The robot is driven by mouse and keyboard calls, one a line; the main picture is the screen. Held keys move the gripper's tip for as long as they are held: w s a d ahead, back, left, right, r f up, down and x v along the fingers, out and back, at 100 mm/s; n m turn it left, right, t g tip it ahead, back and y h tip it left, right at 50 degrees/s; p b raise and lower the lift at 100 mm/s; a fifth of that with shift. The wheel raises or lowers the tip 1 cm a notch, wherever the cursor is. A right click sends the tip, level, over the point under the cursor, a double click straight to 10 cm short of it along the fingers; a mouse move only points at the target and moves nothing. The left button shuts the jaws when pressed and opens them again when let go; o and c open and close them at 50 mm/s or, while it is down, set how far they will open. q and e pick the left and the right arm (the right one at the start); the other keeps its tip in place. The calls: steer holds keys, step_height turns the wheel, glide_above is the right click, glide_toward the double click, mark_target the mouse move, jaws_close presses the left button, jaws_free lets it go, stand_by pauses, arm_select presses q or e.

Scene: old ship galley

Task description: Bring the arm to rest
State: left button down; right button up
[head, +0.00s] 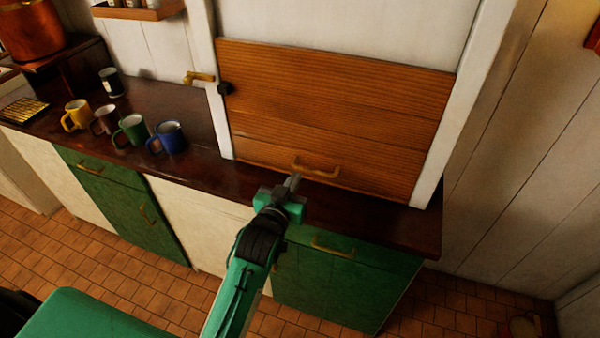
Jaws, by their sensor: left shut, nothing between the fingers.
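My left gripper (292,183) is shut and empty. The shutter is down within a white frame. I cannot tell whether the fingertips touch the handle; they look a little apart from it. My left arm reaches up from the bottom middle. My right gripper is not in view.
A copper pot (31,30) stands far left. Green cabinets (345,285) are below. The tiled floor (120,265) has free room.

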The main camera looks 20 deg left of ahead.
arm_select(q)
steer(key=shift+s+r, duration=0.2)
steer(key=shift+s, duration=1.5)
steer(key=shift+a, duration=0.1)
steer(key=s+a+f+m+g, duration=0.1)
steer(key=s+f+g, duration=0.45)
steer(key=s, duration=0.35)
steer(key=s+a+f+g, duration=0.2)
steer(key=s+f+g, duration=0.3)
steer(key=s, duration=0.4)
steer(key=s+a+f+m+g, duration=0.1)
steer(key=s+f+g, duration=0.4)
steer(key=s, duration=0.4)
step_height(320, 180, down, 33)
steer(key=s+a+f, duration=0.1)
steer(key=s+f, duration=0.8)
steer(key=s+a+f, duration=0.2)
steer(key=s+f, duration=0.7)
steer(key=s, duration=0.1)
steer(key=shift+s+a+g+y, duration=0.15)
steer(key=shift+a+g+y, duration=0.15)
steer(key=shift+g, duration=0.15)
steer(key=shift+d, duration=0.1)
